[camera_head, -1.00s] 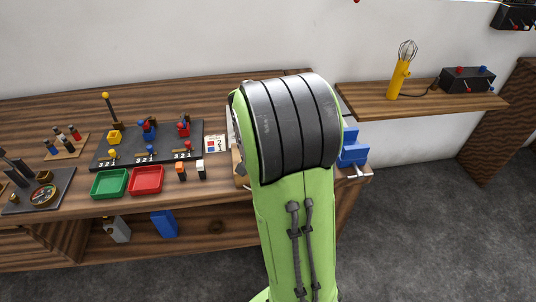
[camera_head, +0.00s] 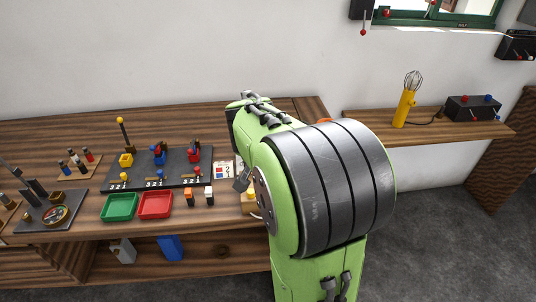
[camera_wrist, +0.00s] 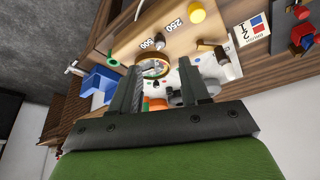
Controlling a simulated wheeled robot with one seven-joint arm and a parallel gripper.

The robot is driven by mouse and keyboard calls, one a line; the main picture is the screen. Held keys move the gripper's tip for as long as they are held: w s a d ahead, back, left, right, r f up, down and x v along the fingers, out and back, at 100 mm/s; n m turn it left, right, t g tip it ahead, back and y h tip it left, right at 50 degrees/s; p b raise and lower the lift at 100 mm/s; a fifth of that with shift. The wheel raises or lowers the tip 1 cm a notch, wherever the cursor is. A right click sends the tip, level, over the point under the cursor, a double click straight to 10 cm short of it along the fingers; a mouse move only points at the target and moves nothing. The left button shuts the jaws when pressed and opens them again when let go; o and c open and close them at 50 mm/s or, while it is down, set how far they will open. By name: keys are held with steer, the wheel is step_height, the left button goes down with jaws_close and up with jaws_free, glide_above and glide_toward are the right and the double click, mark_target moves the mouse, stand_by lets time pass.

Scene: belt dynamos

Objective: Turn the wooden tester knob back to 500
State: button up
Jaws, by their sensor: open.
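The wooden tester board (camera_wrist: 130,25) fills the upper middle of the wrist view. A round wood-rimmed part (camera_wrist: 153,68) shows between my fingers. My gripper (camera_wrist: 160,67) is open over the board, with the fingers on either side of that part; I cannot tell whether they touch it. Which part is the knob, and its setting, is unclear. In the head view my arm hides most of the tester (camera_head: 249,207).
A white panel (camera_wrist: 195,72) with small parts lies beside the round part. A blue object (camera_wrist: 99,82) stands near the board's edge. Green (camera_head: 119,207) and red (camera_head: 155,205) trays and a dark switch board (camera_head: 185,170) are left of my arm. A shelf (camera_head: 440,130) is at right.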

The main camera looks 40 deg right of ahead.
steer(key=p+v, duration=0.1)
steer(key=v, duration=0.6)
steer(key=s+a+n+t+y, duration=0.1)
steer(key=s+a+n+y, duration=0.1)
steer(key=s+a+n, duration=0.4)
steer(key=s+a+n+t+y+p, duration=0.1)
steer(key=s+a+n+t+y, duration=0.1)
steer(key=s+a+n, duration=0.4)
steer(key=s+a, duration=0.1)
steer(key=a, duration=0.4)
steer(key=shift+a+f+n, duration=0.2)
steer(key=shift+f+n, duration=0.1)
